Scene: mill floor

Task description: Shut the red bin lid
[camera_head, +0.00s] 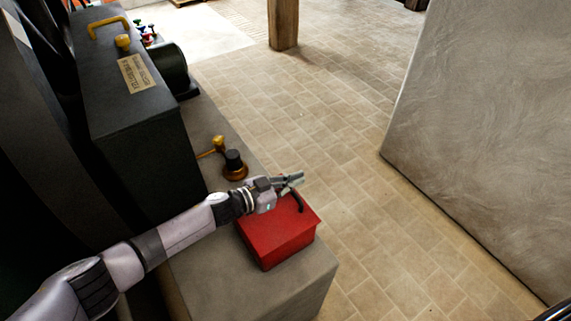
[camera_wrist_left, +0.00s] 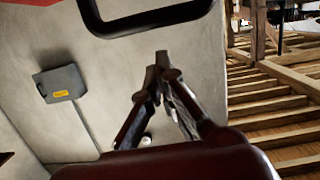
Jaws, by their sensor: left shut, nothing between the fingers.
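The red bin (camera_head: 287,251) stands on the grey stone ledge in the head view. Its red lid (camera_head: 272,229) looks flat over the top; I cannot tell whether a small gap is left. A dark curved handle (camera_head: 299,204) is at the lid's right side. My left gripper (camera_head: 297,178) is shut and empty just above the lid's far side, beside the handle. In the left wrist view its fingertips (camera_wrist_left: 161,60) meet below a black loop (camera_wrist_left: 145,22), apparently the handle. Whether they touch it is unclear.
A brass fitting with a black knob (camera_head: 234,160) stands on the ledge (camera_head: 299,290) behind the bin. A dark machine housing (camera_head: 140,125) with a yellow handle rises at left. The tiled floor between is clear.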

